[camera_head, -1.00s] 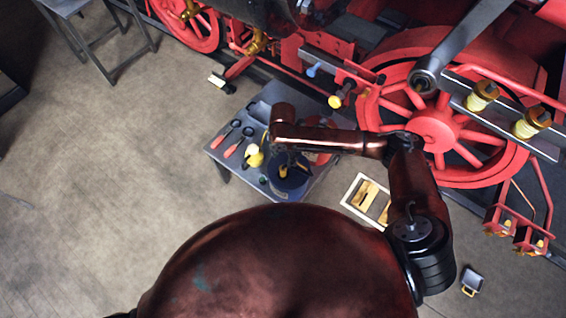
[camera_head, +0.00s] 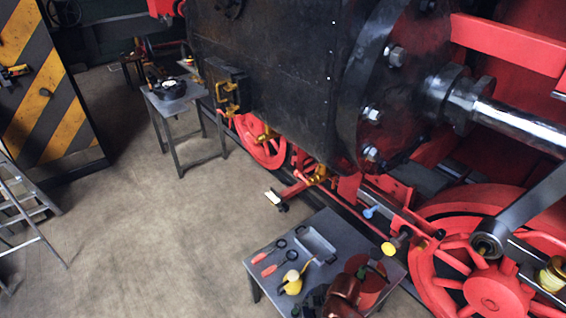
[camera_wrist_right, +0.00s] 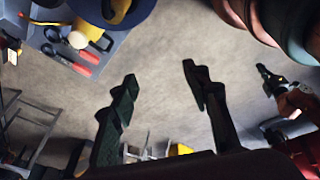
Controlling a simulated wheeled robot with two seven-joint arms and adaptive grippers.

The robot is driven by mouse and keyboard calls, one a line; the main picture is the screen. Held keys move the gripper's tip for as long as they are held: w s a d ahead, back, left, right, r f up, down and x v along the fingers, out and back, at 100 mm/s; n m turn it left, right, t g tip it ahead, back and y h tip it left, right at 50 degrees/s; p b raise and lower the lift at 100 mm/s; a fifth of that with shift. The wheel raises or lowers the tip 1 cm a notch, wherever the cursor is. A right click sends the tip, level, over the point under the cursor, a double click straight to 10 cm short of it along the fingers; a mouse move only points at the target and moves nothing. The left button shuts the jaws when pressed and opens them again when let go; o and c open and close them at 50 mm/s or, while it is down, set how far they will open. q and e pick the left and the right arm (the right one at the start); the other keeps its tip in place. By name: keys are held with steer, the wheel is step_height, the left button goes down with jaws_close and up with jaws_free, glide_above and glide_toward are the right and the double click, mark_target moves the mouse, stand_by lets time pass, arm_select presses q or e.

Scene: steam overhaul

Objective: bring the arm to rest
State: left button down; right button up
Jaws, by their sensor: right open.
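My right gripper (camera_wrist_right: 160,80) is open in the wrist view. The left arm is not in the head view.
The table bears red-handled tools (camera_head: 270,270), a yellow oil can (camera_head: 291,283) and a grey tray (camera_head: 316,243). The locomotive with red wheels (camera_head: 490,290) stands close on the right. Open floor (camera_head: 170,240) lies left; a ladder (camera_head: 30,210) stands at far left.

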steer(key=s+d+f+m+t+h, duration=0.1)
steer(key=s+d+m+h, duration=0.1)
steer(key=s+d+m, duration=0.9)
steer(key=s+d+f+m+t+h, duration=0.15)
steer(key=s+d+m, duration=0.6)
steer(key=d, duration=0.75)
step_height(320, 180, down, 32)
steer(key=s+g+b, duration=0.2)
steer(key=s, duration=0.1)
steer(key=s+f+n+g+b, duration=0.1)
steer(key=s+f, duration=1.7)
steer(key=shift+s+a, duration=0.35)
steer(key=shift+a, duration=0.1)
